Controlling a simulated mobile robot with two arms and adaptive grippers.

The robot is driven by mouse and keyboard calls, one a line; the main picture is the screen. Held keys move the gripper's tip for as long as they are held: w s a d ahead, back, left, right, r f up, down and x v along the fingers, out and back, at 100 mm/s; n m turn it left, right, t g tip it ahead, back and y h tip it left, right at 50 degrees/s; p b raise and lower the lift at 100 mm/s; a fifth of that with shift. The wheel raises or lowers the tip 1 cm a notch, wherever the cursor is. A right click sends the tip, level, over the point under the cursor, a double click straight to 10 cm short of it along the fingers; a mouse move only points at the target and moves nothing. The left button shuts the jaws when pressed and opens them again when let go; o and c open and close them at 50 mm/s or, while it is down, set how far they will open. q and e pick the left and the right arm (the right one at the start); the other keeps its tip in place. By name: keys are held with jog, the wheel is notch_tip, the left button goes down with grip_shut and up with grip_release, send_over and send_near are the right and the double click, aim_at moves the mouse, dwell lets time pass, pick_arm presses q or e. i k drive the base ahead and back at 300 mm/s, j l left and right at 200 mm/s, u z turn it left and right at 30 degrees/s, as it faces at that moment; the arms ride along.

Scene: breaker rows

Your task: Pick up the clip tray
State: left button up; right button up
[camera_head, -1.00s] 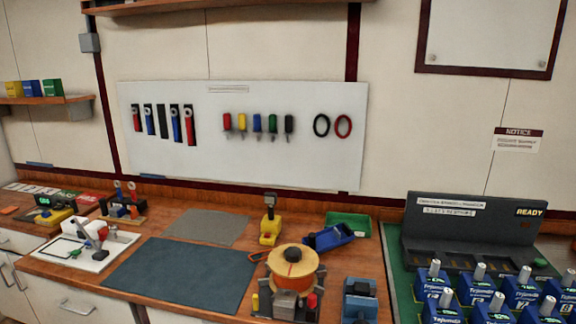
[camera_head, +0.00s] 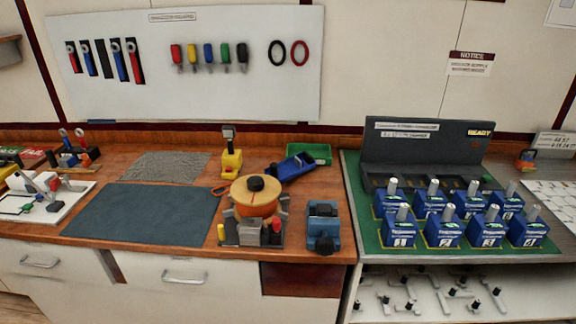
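Nothing in view is clearly marked as the clip tray. A small green open tray (camera_head: 312,150) sits at the back of the wooden bench, against the wall. I cannot make out any clips inside either one. Neither of my grippers is in view.
An orange reel (camera_head: 255,197) on a stand and a blue device (camera_head: 323,228) occupy the bench front. A yellow tool (camera_head: 231,160) stands behind. A dark mat (camera_head: 150,213) is clear. Several blue breaker units (camera_head: 445,230) stand on the green mat (camera_head: 351,190) at right.

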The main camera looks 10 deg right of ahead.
aim_at(287, 170)
jog(key=i+l+u, duration=0.15)
jog(key=i+l, duration=0.65)
